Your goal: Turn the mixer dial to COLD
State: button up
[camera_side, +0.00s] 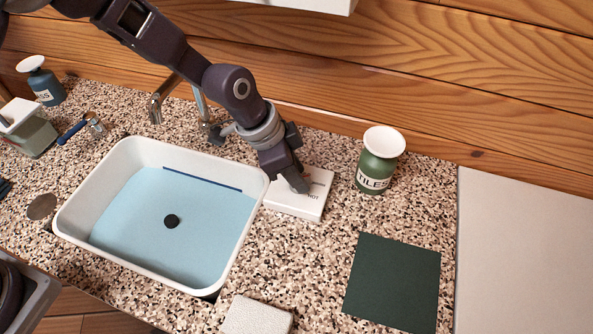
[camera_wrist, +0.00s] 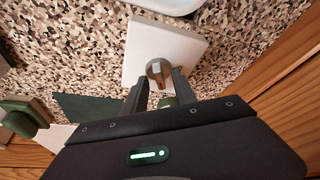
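The mixer's white plate (camera_side: 294,208) lies on the counter just right of the basin, with the word HOT legible near its right side. In the side view my gripper (camera_side: 298,186) reaches down over the plate and hides most of the dial. In the wrist view the metallic, rounded dial (camera_wrist: 158,69) stands on the white plate (camera_wrist: 188,48). My gripper (camera_wrist: 160,84) has its two fingers apart, one on each side of the dial, with a gap visible beside it. No COLD label is readable, and I cannot tell the dial's setting.
A white basin of water (camera_side: 262,196) stands left of the plate, with a faucet (camera_side: 157,104) behind it. A green TILES bottle with a white top (camera_side: 378,165) stands close on the right. A dark green mat (camera_side: 393,283) lies in front of it. The wooden wall rises behind.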

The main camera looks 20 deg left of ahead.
grip_shut()
jog(key=shift+n, duration=0.3)
jog(key=n+y, duration=0.1)
jog(key=n, duration=0.1)
jog(key=n+t, duration=0.1)
jog(key=n, duration=0.2)
jog(key=shift+s+d+y, duration=0.15)
jog(key=shift+y, duration=0.25)
jog(key=n+y, duration=0.1)
jog(key=n, duration=0.2)
jog(key=n+t+y, duration=0.1)
jog(key=n, duration=0.2)
jog(key=shift+d, duration=0.1)
jog(key=shift+n, duration=0.3)
grip_release()
